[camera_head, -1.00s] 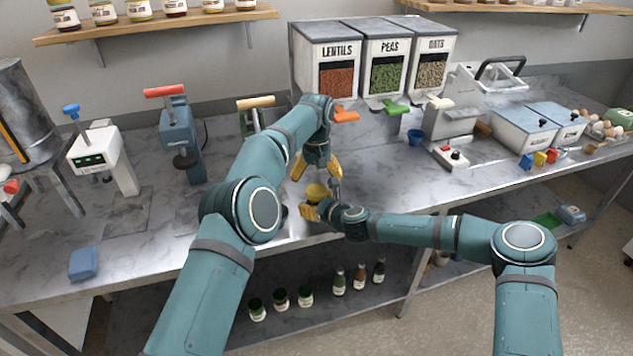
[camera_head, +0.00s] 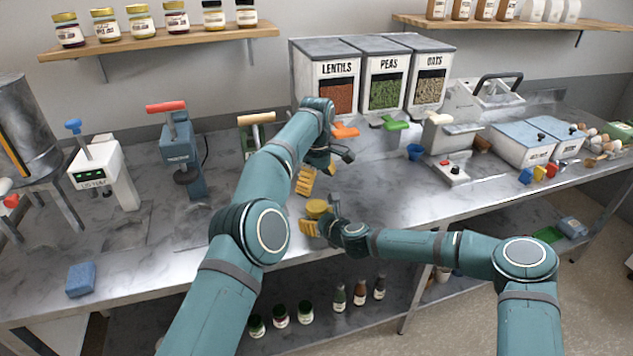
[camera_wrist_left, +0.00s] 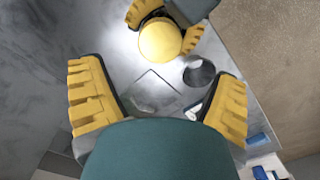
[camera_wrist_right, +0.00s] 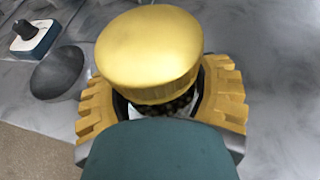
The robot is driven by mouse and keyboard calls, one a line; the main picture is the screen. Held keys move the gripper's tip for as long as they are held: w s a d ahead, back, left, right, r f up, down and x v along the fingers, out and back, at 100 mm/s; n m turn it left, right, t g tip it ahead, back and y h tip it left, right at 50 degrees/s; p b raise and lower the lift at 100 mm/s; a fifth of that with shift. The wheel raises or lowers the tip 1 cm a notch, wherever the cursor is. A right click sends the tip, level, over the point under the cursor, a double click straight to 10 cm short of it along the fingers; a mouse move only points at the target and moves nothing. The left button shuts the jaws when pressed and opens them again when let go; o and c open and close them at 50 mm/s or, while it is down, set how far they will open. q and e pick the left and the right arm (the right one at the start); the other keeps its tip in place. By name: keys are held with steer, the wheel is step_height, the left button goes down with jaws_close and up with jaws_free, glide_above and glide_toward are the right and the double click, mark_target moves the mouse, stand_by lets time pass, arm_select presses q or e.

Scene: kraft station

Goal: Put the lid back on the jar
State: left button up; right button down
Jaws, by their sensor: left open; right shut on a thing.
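The jar (camera_wrist_right: 172,106) is upright between the fingers of my right gripper (camera_head: 322,217), which is shut on it just above the bench. Only a strip of glass with dark contents shows. The gold-yellow lid (camera_wrist_right: 150,48) sits on top of the jar; I cannot tell how tightly it is seated. The lid also shows in the head view (camera_head: 317,207) and the left wrist view (camera_wrist_left: 160,40). My left gripper (camera_head: 320,178) is open and empty, above and behind the lid and apart from it. Its spread fingers also show in the left wrist view (camera_wrist_left: 159,100).
A dark round object (camera_wrist_right: 58,73) is on the bench beside the jar. Lentil, pea and oat bins (camera_head: 388,80) stand at the back. A blue sponge (camera_head: 81,279) lies at the front left. A red-button box (camera_head: 450,171) stands at right. Bench surface (camera_head: 400,195) right of the grippers is clear.

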mark_target(317, 205)
arm_select(q)
steer(key=shift+r+n, duration=0.2)
steer(key=shift+n, duration=0.5)
steer(key=shift+f, duration=4.05)
steer(key=c, duration=1.3)
steer(key=m, duration=1.3)
